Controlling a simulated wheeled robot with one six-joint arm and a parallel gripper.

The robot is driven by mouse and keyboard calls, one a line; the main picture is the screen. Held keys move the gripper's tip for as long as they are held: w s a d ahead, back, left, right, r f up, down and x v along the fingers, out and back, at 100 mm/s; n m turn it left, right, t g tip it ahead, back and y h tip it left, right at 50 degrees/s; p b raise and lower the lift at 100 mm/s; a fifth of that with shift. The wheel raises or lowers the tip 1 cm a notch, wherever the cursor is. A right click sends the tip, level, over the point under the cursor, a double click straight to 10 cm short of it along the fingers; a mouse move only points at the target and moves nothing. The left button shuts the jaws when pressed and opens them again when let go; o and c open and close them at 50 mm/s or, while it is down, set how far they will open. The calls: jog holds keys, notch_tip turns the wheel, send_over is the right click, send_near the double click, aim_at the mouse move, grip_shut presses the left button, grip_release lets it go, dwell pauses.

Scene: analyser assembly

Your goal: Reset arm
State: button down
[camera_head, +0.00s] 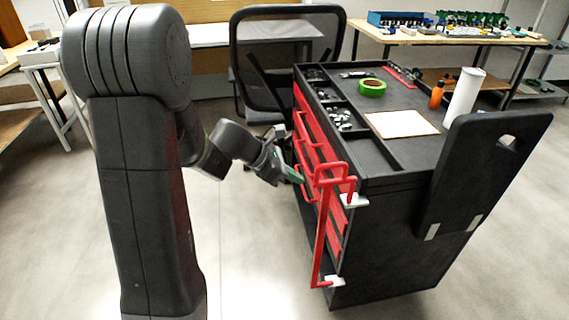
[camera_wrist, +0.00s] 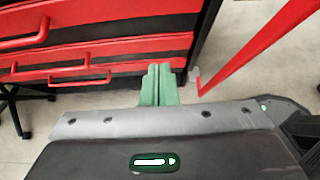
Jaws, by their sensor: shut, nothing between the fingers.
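My gripper (camera_head: 291,174) is at the end of my arm, in front of the red drawers of the black tool cart (camera_head: 388,256). Its green fingers (camera_wrist: 158,84) show in the wrist view, pressed together with nothing between them. In the head view the fingertips look close to the drawer fronts, left of the red bar (camera_head: 323,238); I cannot tell whether they touch anything. The wrist view shows red drawers with red handles (camera_wrist: 28,38) at the upper left, and the red bar (camera_wrist: 262,47) at the upper right, apart from the fingers.
The cart top holds green tape (camera_head: 372,88), an orange bottle (camera_head: 437,95), a white cylinder (camera_head: 464,97) and a pale sheet (camera_head: 401,124). A black chair (camera_head: 283,65) stands behind the cart. A workbench (camera_head: 447,39) is at the back right. The floor (camera_head: 255,270) before the cart is clear.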

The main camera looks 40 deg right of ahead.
dwell(0.3)
jog(key=b, duration=0.3)
send_near(341, 195)
jog(key=shift+x, duration=2.9)
jog(key=shift+r, duration=0.1)
